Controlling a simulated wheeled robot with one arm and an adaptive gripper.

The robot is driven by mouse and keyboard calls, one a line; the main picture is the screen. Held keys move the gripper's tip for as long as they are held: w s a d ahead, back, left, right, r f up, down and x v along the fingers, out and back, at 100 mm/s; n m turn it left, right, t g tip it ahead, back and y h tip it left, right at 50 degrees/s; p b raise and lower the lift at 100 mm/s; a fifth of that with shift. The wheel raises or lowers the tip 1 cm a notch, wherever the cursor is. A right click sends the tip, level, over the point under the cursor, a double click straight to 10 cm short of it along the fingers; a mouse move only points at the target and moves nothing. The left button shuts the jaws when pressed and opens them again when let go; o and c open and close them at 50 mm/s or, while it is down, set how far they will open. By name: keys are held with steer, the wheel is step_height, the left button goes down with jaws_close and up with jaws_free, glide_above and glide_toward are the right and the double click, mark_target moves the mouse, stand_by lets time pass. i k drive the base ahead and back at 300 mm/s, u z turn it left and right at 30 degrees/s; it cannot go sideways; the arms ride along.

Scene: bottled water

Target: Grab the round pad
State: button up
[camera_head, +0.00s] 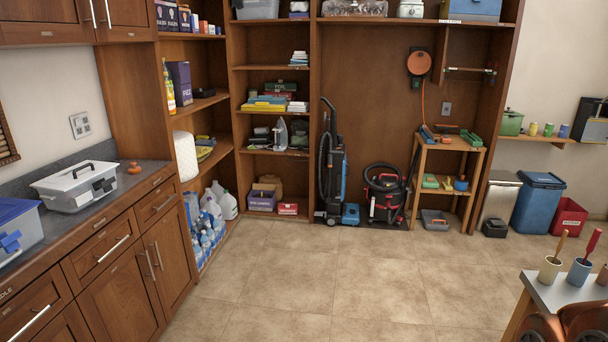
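No thing in the head view is plainly a round pad. A small orange-red rounded object (135,168) lies on the left counter, just right of a white-lidded clear box (76,186). It is too small to tell what it is. A round orange disc (418,63) hangs high on the brown back panel, with an orange cord running down from it; it looks like a reel.
A wooden counter with cabinets (128,262) runs along the left. Shelves, a vacuum cleaner (386,194) and a small wooden stand (447,146) line the back. A blue bin (538,203) stands at right. A table (560,290) fills the lower right corner. The tiled floor (330,285) is clear.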

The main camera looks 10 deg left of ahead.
mark_target(134, 170)
steer(key=u, duration=0.4)
steer(key=i, duration=1.75)
steer(key=u, duration=1.55)
steer(key=i, duration=1.5)
steer(key=u, duration=1)
steer(key=i, duration=0.35)
steer(key=u, duration=0.1)
